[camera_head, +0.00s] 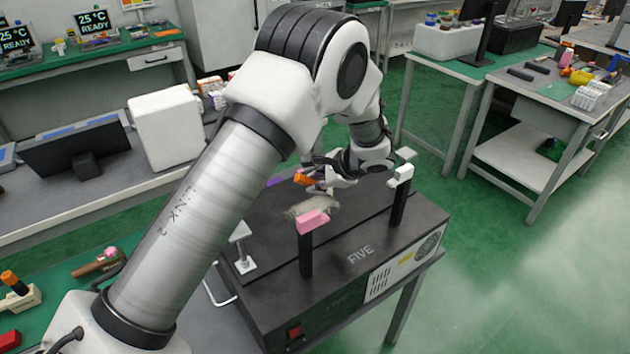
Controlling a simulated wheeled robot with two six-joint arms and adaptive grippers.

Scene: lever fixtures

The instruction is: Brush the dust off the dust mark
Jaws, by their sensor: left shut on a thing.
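The dust mark (322,207) is a pale grey-beige smudge on the black top of the box-like fixture (395,235) marked FIVE. A pink lever handle (312,221) on a black post partly covers its near side. My left gripper (320,179) is just behind and above the dust mark, pointing left. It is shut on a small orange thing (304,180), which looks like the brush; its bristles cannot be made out. I cannot tell whether it touches the surface. My right gripper is not in view.
A white-topped lever (402,173) on a black post stands right of the gripper. A white T-shaped handle (241,232) stands at the fixture's left. A purple piece (273,181) shows behind my arm. A bench with tools (560,80) stands at the right, across open green floor.

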